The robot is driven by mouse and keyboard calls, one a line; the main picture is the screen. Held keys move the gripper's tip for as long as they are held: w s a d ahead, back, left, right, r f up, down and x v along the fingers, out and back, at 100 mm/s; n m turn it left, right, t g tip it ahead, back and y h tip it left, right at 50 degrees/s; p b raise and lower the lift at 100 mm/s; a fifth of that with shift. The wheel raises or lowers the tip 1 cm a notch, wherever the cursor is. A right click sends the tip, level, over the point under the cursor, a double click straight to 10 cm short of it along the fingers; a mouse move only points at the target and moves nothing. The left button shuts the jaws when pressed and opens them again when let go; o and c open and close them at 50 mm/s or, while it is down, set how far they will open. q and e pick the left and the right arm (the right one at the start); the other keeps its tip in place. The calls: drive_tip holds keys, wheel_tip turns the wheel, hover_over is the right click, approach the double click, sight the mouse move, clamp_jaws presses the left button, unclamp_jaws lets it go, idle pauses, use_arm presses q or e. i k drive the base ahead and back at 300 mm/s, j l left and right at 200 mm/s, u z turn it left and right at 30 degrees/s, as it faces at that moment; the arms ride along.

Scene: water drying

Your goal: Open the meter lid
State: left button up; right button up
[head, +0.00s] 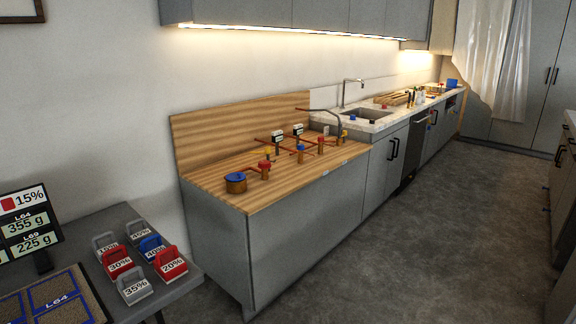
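A brass-coloured round meter (236,187) stands at the near left end of the wooden counter top. Its blue lid (235,177) lies over its top and looks closed, though it is small in this view. A copper-coloured pipe with valves runs from beside it along the counter. Neither of my grippers is in the head view, and nothing touches the meter.
The wooden counter (215,184) carries a red-topped valve (264,165), a blue-topped valve (300,150) and small white-faced gauges (298,130). A grey side table (85,232) holds several labelled weights and a display (27,224). The floor (400,245) before the cabinets is clear.

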sight(235, 176)
drive_tip(key=i+z, duration=0.4)
drive_tip(key=i, duration=0.75)
